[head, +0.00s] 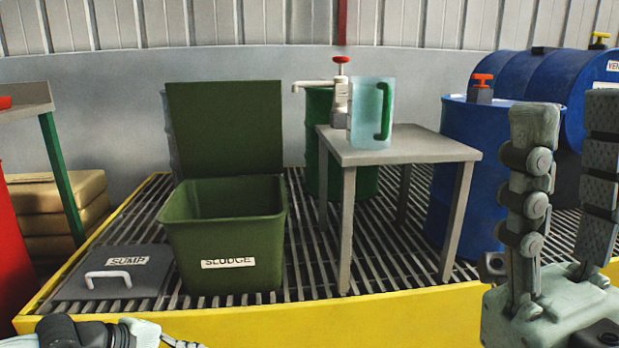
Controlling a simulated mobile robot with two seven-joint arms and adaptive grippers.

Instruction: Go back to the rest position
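My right gripper (570,108) stands at the right edge, fingers pointing up. Its two fingers are well apart with nothing between them, in front of the blue drums. At the bottom left, part of my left arm and gripper (140,333) shows, cut off by the lower edge. Its fingers are mostly out of frame, so I cannot tell whether it is open or shut. A translucent jug (366,112) with a green handle stands on the small grey table (410,147), apart from both grippers.
An open green sludge bin (225,235) stands on the grating with its lid up. A sump cover (110,278) lies left of it. A green drum (318,130) with a tap is behind the table. A blue drum (462,165) stands behind my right gripper. The yellow edge (300,325) runs along the front.

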